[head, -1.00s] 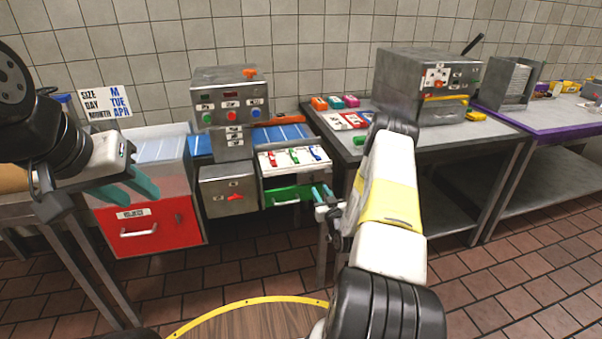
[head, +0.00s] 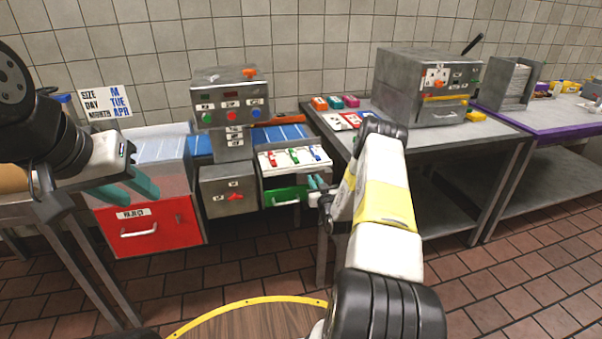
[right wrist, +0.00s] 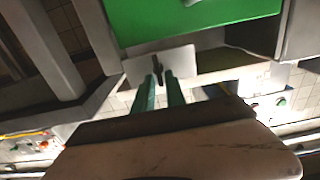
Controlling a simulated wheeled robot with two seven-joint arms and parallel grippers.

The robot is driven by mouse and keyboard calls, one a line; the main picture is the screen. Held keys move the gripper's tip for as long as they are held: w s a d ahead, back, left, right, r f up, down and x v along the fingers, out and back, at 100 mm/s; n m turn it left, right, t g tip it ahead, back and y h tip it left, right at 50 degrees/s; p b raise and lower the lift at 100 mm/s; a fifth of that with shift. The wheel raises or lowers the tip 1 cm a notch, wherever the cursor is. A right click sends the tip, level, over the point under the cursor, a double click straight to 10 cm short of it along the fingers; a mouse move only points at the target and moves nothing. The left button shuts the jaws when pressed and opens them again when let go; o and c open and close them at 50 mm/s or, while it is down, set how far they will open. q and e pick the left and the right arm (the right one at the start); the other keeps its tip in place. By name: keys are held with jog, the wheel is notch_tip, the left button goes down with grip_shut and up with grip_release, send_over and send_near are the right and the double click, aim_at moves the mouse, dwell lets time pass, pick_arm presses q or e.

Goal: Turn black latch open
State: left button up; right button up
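The black latch (right wrist: 157,70) is a small dark lever on a pale metal plate (right wrist: 183,61), below a green panel (right wrist: 195,20) in the right wrist view. My right gripper (right wrist: 160,77) has its two teal fingers apart, with the tips on either side of the latch's lower end. Whether they touch it, I cannot tell. In the head view my right gripper (head: 315,183) is at the right end of the green drawer front (head: 287,196), and the latch cannot be made out there. My left gripper (head: 141,198) is open and empty in front of the red reject bin (head: 160,232).
A metal table (head: 455,137) with coloured blocks and a larger machine (head: 425,85) is to the right. A round wooden top with a yellow rim (head: 250,322) is below.

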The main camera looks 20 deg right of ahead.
grip_shut()
jog(key=shift+d+m, duration=0.1)
jog(key=shift+m, duration=0.5)
jog(key=m, duration=0.5)
jog(key=f+m, duration=0.1)
jog(key=m, duration=0.5)
jog(key=d+m, duration=0.1)
jog(key=m, duration=0.4)
jog(key=shift+s+f+m, duration=0.1)
jog(key=shift+f+m, duration=0.2)
jog(key=shift+a, duration=0.1)
jog(key=o, duration=0.5)
grip_release()
